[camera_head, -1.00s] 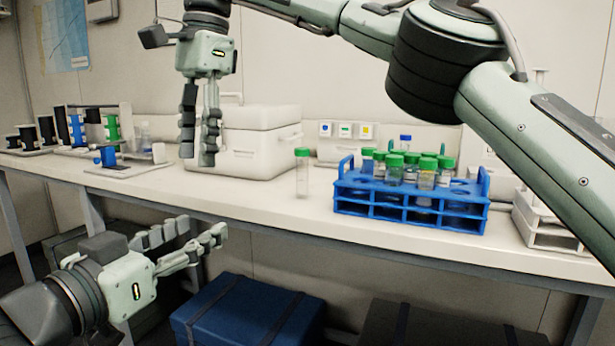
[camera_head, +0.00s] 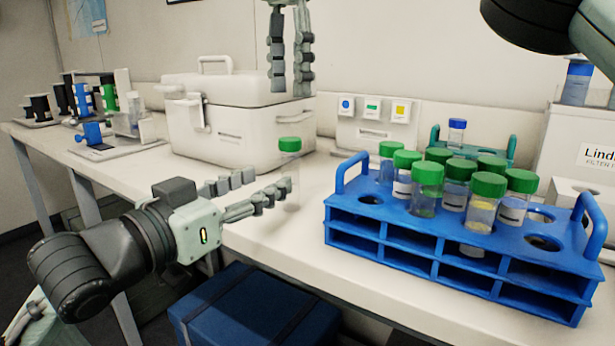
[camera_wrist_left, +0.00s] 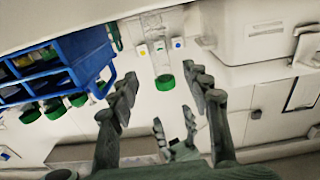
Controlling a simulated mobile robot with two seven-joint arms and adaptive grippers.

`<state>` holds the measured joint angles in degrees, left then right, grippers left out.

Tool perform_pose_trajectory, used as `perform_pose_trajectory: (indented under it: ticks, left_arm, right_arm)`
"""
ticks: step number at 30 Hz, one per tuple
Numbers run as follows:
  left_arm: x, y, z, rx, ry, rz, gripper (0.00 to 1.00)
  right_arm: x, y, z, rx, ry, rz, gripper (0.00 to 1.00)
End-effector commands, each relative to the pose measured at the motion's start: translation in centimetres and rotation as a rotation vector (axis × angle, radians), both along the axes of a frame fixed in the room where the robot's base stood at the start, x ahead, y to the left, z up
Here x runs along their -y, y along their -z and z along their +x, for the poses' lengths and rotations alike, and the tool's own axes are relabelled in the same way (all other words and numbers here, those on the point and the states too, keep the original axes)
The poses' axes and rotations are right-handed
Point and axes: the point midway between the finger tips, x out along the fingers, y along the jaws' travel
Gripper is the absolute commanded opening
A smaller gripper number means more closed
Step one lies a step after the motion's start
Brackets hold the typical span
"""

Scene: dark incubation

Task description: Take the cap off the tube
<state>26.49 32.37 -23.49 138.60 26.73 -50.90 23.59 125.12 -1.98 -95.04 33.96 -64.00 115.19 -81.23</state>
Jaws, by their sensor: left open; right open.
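A clear tube with a green cap (camera_head: 290,144) stands upright on the bench, apart from the rack. My left gripper (camera_head: 268,184) is open, low beside the tube, with its fingers pointing toward it; a finger overlaps the tube's lower body in the head view. In the left wrist view, which appears upside down, the capped tube (camera_wrist_left: 165,82) shows ahead, between the open fingers (camera_wrist_left: 158,80) in the picture and not gripped. My right gripper (camera_head: 291,92) is open, pointing down above the cap with a gap. Its fingers also show in the left wrist view (camera_wrist_left: 174,128).
A blue rack (camera_head: 400,245) with several green-capped tubes stands to the right. A white cooler box (camera_head: 235,135) is behind. A switch panel (camera_head: 372,122) stands at the back. The bench's front edge (camera_head: 300,255) runs below my left gripper.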

Motion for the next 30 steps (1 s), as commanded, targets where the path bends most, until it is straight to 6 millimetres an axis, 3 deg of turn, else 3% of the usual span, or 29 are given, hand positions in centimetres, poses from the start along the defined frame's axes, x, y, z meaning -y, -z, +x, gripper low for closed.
perform_pose_trajectory:
  ticks: [15,28,30]
  left_arm:
    - [3.9,0.0,5.3,0.000,-0.001,-0.001,0.48]
    - [4.6,0.0,6.2,0.001,0.000,0.001,0.48]
    - [4.6,0.0,6.2,0.000,0.000,0.000,0.42]
  right_arm:
    - [0.0,0.0,0.0,0.000,0.000,0.000,0.46]
    - [0.0,0.0,0.0,0.000,-0.001,0.000,0.46]
    - [0.0,0.0,0.0,0.000,-0.001,0.000,0.46]
